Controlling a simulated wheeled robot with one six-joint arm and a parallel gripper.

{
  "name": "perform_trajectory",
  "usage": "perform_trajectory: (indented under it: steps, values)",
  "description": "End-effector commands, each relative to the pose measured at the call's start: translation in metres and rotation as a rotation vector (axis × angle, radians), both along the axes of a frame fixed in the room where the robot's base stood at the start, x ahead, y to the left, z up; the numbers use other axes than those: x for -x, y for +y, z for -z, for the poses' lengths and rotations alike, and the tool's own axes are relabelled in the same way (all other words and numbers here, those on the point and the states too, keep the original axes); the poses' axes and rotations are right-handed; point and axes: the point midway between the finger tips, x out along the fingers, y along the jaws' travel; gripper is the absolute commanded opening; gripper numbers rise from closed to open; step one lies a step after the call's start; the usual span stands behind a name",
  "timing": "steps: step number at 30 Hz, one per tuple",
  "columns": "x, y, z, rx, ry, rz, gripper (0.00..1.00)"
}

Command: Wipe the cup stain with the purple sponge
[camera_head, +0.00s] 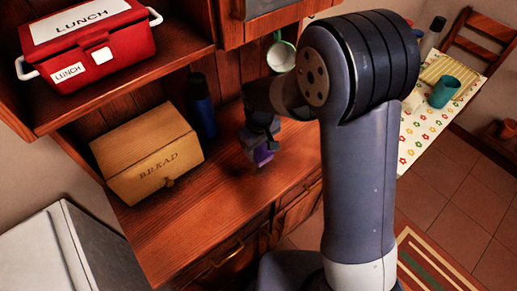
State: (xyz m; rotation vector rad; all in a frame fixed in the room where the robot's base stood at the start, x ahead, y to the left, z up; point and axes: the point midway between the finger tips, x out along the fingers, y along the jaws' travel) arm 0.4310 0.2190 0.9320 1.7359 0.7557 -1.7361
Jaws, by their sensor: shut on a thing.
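My gripper (260,147) is over the wooden counter (222,205), pointing down, with its arm reaching in from the right. It is shut on the purple sponge (263,155), which shows as a small purple patch below the fingers. The sponge is at or just above the counter top; I cannot tell whether it touches. I cannot make out a cup stain on the visible part of the counter. My arm hides the counter's right part.
A bread box (147,150) and a dark blue bottle (201,106) stand left of my gripper. A red lunch box (88,45) sits on the shelf above. A green-rimmed pan or ladle (281,55) hangs behind. A table with a teal cup (444,92) stands right.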

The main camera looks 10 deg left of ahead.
Motion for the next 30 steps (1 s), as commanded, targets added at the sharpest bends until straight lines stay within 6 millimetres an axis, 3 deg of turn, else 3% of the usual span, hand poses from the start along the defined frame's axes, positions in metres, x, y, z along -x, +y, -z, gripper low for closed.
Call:
perform_trajectory:
  steps: [9,26,30]
  values:
    - [0.000,-0.003,-0.028,-0.001,-0.001,0.004,0.32]
    - [0.000,-0.004,-0.029,0.000,0.000,0.004,0.32]
    - [-0.002,-0.011,-0.031,0.001,0.001,0.017,0.32]
